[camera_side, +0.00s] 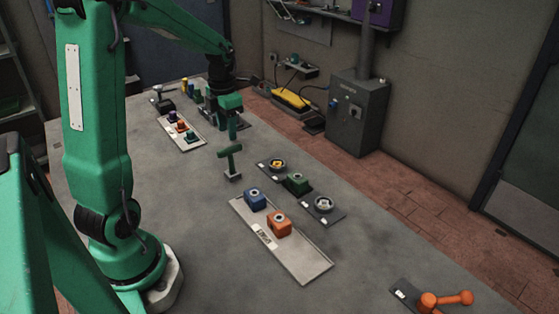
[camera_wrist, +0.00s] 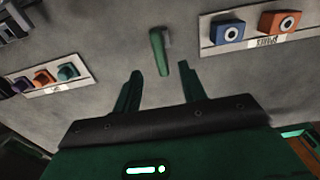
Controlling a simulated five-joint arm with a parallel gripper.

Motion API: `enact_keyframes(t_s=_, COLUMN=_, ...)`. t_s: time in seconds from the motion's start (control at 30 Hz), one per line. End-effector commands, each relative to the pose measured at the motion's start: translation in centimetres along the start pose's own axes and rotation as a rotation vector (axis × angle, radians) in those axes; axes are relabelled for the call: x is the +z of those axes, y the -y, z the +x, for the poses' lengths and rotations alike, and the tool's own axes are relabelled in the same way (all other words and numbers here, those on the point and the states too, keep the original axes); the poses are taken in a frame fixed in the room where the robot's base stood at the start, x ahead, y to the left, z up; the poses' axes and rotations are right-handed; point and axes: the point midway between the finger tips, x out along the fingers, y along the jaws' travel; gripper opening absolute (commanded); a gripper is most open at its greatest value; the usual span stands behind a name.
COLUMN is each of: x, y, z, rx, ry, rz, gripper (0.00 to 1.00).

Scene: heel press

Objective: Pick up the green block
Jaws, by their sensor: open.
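A green block (camera_side: 298,183) with a round top detail sits between two round dials on the right of the bench; I cannot find it in the wrist view. A smaller teal-green block (camera_side: 191,135) sits at the near end of a pale tray; it also shows in the wrist view (camera_wrist: 68,72). A green T-shaped handle (camera_side: 230,160) stands on a small grey base; the wrist view shows it ahead of the fingers (camera_wrist: 158,52). My gripper (camera_wrist: 160,80) is open and empty, above the bench behind the T-handle in the side view (camera_side: 232,127).
A long pale tray (camera_side: 305,268) holds a blue block (camera_side: 255,199) and an orange block (camera_side: 279,224). The smaller tray (camera_side: 172,131) also holds purple and orange blocks. An orange lever (camera_side: 445,299) is at the front right. Bare bench lies left of the long tray.

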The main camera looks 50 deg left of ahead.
Motion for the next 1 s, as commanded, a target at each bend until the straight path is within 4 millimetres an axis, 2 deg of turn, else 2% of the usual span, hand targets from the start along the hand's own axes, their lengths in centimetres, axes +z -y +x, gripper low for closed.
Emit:
enact_keyframes(t_s=0.07, x=0.0, y=0.0, z=0.0, rx=0.0, ry=0.0, rz=0.0, gripper=0.44)
enact_keyframes(t_s=0.23, x=0.0, y=0.0, z=0.0, rx=0.0, ry=0.0, rz=0.0, gripper=0.76)
enact_keyframes(t_s=0.67, x=0.2, y=0.1, z=0.1, rx=0.0, ry=0.0, rz=0.039, gripper=0.76)
enact_keyframes(t_s=0.87, x=1.1, y=0.8, z=0.3, rx=0.0, ry=0.0, rz=0.213, gripper=0.76)
enact_keyframes(t_s=1.0, x=2.0, y=1.5, z=0.7, rx=0.0, ry=0.0, rz=0.414, gripper=0.76)
